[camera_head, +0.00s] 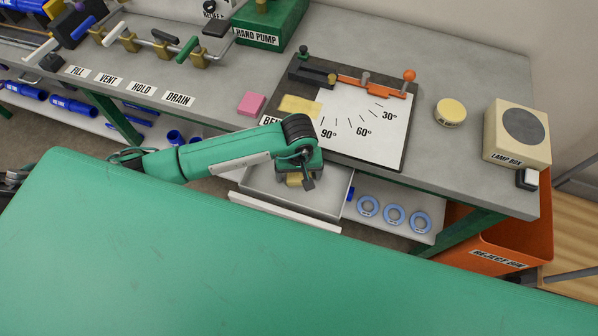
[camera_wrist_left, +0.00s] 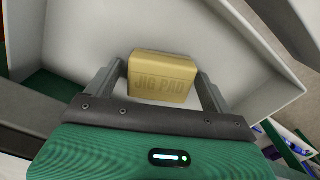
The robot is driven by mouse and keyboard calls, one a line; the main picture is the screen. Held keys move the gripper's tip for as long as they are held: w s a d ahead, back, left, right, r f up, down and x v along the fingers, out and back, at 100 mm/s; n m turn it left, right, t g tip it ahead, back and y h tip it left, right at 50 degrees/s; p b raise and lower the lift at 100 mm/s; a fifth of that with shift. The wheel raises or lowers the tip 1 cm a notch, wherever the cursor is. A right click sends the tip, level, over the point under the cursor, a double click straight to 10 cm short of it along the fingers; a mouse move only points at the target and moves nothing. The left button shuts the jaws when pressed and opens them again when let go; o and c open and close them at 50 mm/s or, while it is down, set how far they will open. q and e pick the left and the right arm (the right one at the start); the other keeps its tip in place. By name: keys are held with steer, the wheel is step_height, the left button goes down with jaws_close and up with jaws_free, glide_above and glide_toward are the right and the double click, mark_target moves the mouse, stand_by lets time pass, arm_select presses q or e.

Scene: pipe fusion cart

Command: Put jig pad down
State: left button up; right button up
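The jig pad (camera_wrist_left: 162,80) is a yellow block with its name on its face. In the left wrist view it sits between the two fingertips of my left gripper (camera_wrist_left: 161,72), which appear shut on its sides. In the head view my left gripper (camera_head: 298,178) hangs over the open drawer (camera_head: 328,203) below the bench front, and only a small part of the jig pad (camera_head: 294,180) shows under it. The grey drawer interior lies behind the pad in the wrist view. I cannot tell whether the pad touches the drawer floor. My right gripper is not in view.
The angle board (camera_head: 385,133) with a yellow plate (camera_head: 300,106) is on the bench above the drawer. A pink block (camera_head: 252,104), a yellow disc (camera_head: 450,112) and the lamp box (camera_head: 518,134) are nearby. Blue rings (camera_head: 394,217) lie on the shelf right of the drawer.

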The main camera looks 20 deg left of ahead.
mark_target(299, 174)
arm_select(q)
steer(key=shift+r, duration=0.3)
step_height(299, 174, up, 12)
steer(key=b, duration=0.3)
steer(key=shift+f, duration=0.15)
stand_by(0.5)
